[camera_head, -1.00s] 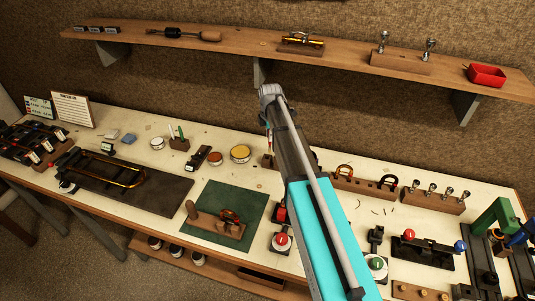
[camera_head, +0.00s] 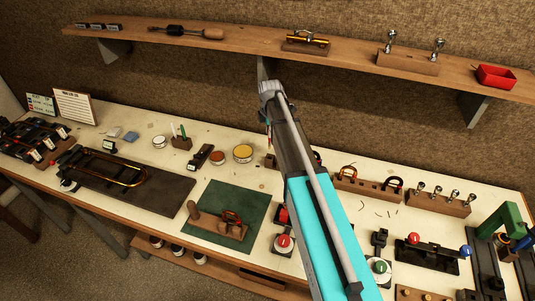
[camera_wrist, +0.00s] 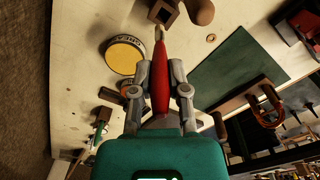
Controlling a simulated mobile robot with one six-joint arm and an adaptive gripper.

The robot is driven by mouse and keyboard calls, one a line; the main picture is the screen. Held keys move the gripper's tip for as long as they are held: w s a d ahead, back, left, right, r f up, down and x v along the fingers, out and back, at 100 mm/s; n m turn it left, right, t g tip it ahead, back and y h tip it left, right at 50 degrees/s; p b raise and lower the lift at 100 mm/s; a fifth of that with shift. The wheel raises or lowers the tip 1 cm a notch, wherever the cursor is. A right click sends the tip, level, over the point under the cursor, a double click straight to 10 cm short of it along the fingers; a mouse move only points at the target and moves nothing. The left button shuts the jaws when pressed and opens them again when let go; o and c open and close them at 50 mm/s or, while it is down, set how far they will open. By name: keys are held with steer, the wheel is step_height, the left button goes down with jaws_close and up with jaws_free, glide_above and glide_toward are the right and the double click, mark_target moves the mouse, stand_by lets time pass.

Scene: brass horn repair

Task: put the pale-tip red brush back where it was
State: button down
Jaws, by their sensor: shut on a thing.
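My gripper (camera_wrist: 159,92) is shut on the red brush (camera_wrist: 160,72). The brush's pale tip (camera_wrist: 160,33) points away from my gripper in the wrist view. In the head view my gripper (camera_head: 268,112) hangs above the back of the bench, and only a thin piece of the brush (camera_head: 269,138) shows below it. A small wooden block with a square opening (camera_wrist: 164,12) lies just beyond the tip in the wrist view, apart from it in the picture. A small brush holder (camera_head: 181,143) with a green and a pale handle stands further left.
A yellow-topped tin (camera_head: 243,153) stands left of my gripper; it also shows in the wrist view (camera_wrist: 125,55). A green mat (camera_head: 250,205) with a wooden fixture lies in front. Wooden racks (camera_head: 365,187) stand to the right. A shelf (camera_head: 350,54) runs above the bench.

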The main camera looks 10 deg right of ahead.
steer(key=shift+f+b, duration=1.8)
steer(key=shift+f, duration=0.25)
steer(key=shift+f, duration=0.1)
step_height(320, 180, down, 4)
steer(key=b, duration=0.4)
steer(key=shift+f+b, duration=0.2)
steer(key=shift+b, duration=0.1)
steer(key=shift+f, duration=0.25)
steer(key=c, duration=0.6)
jaws_free()
steer(key=shift+r, duration=0.1)
